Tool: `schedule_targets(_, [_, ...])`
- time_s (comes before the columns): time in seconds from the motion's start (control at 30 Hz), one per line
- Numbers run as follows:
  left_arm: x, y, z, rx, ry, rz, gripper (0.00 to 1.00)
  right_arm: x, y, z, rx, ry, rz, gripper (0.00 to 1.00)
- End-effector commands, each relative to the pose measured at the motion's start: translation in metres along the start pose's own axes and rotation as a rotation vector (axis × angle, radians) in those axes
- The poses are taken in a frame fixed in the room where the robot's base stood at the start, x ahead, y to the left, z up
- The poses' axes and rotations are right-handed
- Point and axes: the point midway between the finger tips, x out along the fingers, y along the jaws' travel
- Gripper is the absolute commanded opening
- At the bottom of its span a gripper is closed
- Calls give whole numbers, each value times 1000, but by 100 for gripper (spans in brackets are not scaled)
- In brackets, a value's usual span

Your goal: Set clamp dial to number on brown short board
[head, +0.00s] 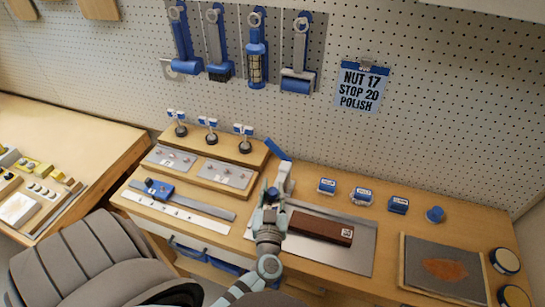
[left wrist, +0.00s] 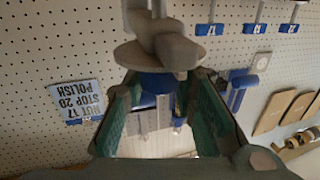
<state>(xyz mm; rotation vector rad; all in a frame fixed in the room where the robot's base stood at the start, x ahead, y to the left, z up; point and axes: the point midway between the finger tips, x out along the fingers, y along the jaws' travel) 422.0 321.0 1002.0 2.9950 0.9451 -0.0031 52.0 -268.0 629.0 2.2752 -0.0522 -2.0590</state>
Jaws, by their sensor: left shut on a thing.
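The brown short board (head: 322,229) lies on a grey metal plate (head: 352,258). A small white label sits at its right end; its number is too small to read. A grey clamp with a blue lever (head: 278,150) stands at the board's left end. My left gripper (head: 268,196) is at the clamp, in front of it. In the left wrist view, my green-padded fingers (left wrist: 162,88) are shut on a blue round part (left wrist: 158,84) under a grey disc (left wrist: 165,55), which looks like the clamp's dial. Its markings do not show. My right gripper is out of view.
A wall sign (head: 361,89) reads "NUT 17 STOP 20 POLISH". Several small blue blocks (head: 362,195) stand behind the plate. A ruler-like strip with a blue slider (head: 158,190) lies at left. A framed panel with a rusty patch (head: 444,269) lies at right.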

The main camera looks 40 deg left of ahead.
Motion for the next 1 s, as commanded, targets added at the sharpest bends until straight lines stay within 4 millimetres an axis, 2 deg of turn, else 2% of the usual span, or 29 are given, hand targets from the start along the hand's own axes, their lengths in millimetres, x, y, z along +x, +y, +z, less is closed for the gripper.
schedule_targets(0.33, [1,0,-3,-1,7,-3,0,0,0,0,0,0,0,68])
schedule_targets(0.37, [1,0,-3,-1,7,-2,30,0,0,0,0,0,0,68])
schedule_targets(0.47, [1,0,-2,-1,6,-2,45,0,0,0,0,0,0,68])
schedule_targets(0.8, [0,0,-4,-2,3,-2,45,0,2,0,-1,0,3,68])
schedule_targets(0.87, [0,0,-11,-2,4,-3,45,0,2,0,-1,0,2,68])
schedule_targets(1.0, [0,0,-44,-6,7,-3,45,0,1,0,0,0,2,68])
